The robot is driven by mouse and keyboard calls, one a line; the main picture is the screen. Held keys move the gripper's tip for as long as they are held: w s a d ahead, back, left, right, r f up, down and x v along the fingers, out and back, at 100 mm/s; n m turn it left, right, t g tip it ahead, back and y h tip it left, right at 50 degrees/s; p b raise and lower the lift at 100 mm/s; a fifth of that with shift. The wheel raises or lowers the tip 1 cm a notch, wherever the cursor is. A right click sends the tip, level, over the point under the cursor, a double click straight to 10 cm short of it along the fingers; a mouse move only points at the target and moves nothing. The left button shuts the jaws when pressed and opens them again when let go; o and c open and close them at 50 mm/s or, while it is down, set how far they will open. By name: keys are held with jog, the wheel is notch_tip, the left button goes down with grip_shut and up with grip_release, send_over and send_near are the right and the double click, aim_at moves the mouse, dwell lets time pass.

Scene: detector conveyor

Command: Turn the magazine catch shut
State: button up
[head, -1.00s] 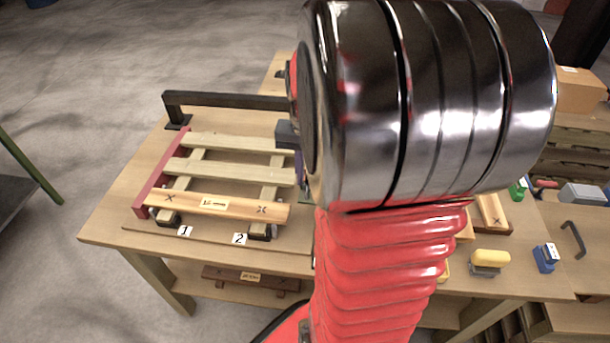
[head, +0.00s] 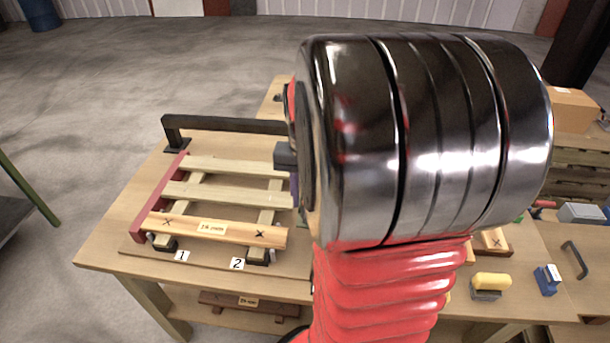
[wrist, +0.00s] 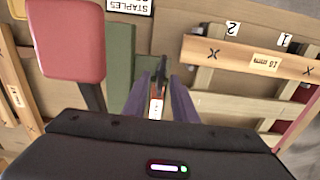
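My gripper (wrist: 159,76) shows in the wrist view with two purple fingers standing apart. A small dark upright piece (wrist: 162,68) shows between the fingertips, with an orange part and a white label below it. It may be the magazine catch, but I cannot tell for sure, nor whether a finger touches it. A long green strip (wrist: 120,65) lies just left of the fingers, below a "STAPLES" label (wrist: 130,6). In the head view my arm hides most of the gripper and whatever is in front of it.
A slatted wooden frame (head: 212,227) lies on the bench (head: 105,240), beside a black bar (head: 225,124). A red-headed tool (wrist: 66,40) lies left of the gripper in the wrist view. A yellow-topped block (head: 490,281) and a blue block (head: 547,280) stand on the right.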

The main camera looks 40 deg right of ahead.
notch_tip(320, 180, up, 13)
dwell(0.5)
dwell(0.5)
jog(key=s+a+f+n+t, duration=0.1)
jog(key=a+n, duration=0.4)
jog(key=a, duration=0.7)
jog(key=s+a+f+n+t, duration=0.2)
jog(key=s+a+n+t, duration=0.1)
jog(key=a, duration=0.9)
jog(key=n+t, duration=0.1)
jog(key=n, duration=0.1)
jog(key=shift+a+n+t, duration=0.2)
jog(key=shift+n+t, duration=0.1)
jog(key=shift+s, duration=0.1)
